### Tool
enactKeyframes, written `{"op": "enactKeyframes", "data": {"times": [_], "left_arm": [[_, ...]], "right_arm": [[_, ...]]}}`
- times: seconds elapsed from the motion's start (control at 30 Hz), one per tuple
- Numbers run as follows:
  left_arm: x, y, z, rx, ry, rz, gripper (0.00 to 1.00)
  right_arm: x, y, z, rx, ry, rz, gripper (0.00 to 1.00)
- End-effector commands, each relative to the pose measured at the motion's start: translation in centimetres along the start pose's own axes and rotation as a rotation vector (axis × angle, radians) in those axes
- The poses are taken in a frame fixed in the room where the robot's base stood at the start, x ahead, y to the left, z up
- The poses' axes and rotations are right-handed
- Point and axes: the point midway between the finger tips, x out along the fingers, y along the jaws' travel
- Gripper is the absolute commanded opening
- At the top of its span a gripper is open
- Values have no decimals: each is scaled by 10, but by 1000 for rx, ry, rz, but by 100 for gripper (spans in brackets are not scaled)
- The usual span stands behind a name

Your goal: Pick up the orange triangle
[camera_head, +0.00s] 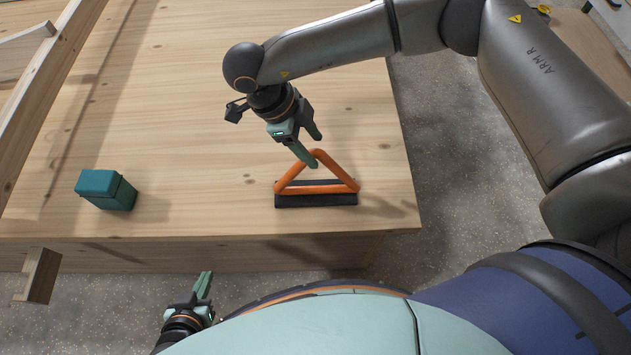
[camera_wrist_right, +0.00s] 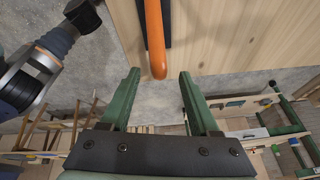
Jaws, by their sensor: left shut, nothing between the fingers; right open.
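The orange triangle (camera_head: 341,170) is a hollow frame standing upright on a dark flat base (camera_head: 316,201) near the front right of the wooden table. In the right wrist view, an orange bar of the triangle (camera_wrist_right: 155,45) ends between the fingertips, a little beyond them. My right gripper (camera_head: 316,150) is open and sits at the triangle's top corner; one finger overlaps that corner in the head view. It also shows in the right wrist view (camera_wrist_right: 158,80), with nothing held. My left gripper (camera_head: 204,284) is shut and empty, below the table's front edge.
A teal box (camera_head: 106,190) stands on the wooden table (camera_head: 200,120) at the left. A wooden beam (camera_head: 50,90) runs along the table's left side. The tabletop between box and triangle is clear. Grey floor lies beyond the table's right edge.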

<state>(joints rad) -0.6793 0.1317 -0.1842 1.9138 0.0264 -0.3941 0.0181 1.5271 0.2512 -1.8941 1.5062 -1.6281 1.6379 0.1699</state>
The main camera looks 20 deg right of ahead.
Motion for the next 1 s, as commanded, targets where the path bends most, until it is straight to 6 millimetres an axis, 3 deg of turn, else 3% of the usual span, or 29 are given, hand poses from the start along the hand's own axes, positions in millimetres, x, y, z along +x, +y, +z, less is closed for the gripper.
{"op": "enactKeyframes", "data": {"times": [0.3,0.57,1.0], "left_arm": [[-8,1,-10,0,2,0,0],[-8,0,-9,0,2,0,0],[-8,0,-9,0,2,0,0]], "right_arm": [[41,0,-6,1,2,2,62],[44,0,-6,1,0,1,62],[43,0,-6,1,0,1,12]]}}
